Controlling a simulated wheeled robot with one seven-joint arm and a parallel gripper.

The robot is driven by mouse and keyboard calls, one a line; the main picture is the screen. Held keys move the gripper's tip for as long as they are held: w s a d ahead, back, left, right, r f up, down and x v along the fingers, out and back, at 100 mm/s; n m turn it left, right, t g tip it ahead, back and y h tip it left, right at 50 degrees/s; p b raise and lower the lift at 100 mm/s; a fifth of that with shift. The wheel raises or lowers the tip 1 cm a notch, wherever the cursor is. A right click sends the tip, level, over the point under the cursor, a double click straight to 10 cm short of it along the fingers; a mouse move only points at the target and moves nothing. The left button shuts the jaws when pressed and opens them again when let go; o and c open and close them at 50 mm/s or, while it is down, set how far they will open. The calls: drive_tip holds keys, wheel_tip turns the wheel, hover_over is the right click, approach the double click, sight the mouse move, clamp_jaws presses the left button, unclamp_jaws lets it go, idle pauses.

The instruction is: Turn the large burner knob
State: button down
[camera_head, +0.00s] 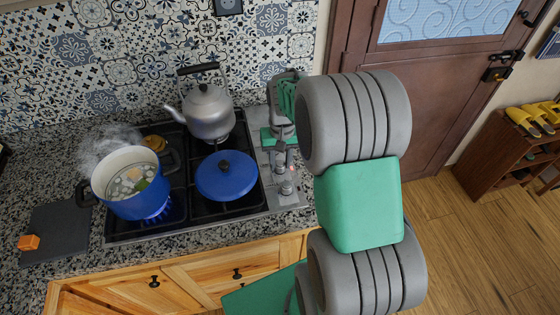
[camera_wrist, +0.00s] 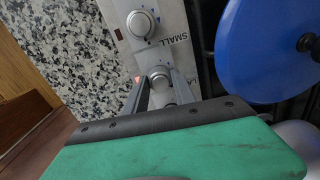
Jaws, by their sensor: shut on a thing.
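The stove's control panel (camera_wrist: 110,18) carries a column of silver knobs. In the wrist view, my gripper (camera_wrist: 157,86) has one finger on each side of a silver knob (camera_wrist: 160,76) and is shut on it. A small red light glows beside this knob. A second knob (camera_wrist: 142,22) stands free further along, with the word SMALL printed near it. In the head view, my gripper (camera_head: 281,160) reaches down over the panel, and free knobs (camera_head: 287,188) show nearer the front edge.
A steaming blue pot (camera_head: 140,205) sits over a lit blue flame at front left. A blue lidded pan (camera_head: 226,176) is close to the panel. A grey kettle (camera_head: 208,112) stands behind. A dark board (camera_head: 55,230) with an orange block (camera_head: 29,242) lies at left.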

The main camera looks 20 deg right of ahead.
sight(281, 163)
drive_tip(key=m+b, duration=0.1)
drive_tip(key=m, duration=0.9)
drive_tip(key=shift+b, duration=0.35)
drive_tip(key=shift+r+m, duration=0.1)
drive_tip(key=shift+m, duration=0.2)
drive_tip(key=c, duration=1)
unclamp_jaws()
drive_tip(key=shift+c, duration=0.2)
wheel_tip(281, 163, up, 8)
drive_tip(key=shift+s+f+b, duration=0.1)
drive_tip(key=shift+f+b, duration=0.05)
drive_tip(key=shift+b, duration=0.5)
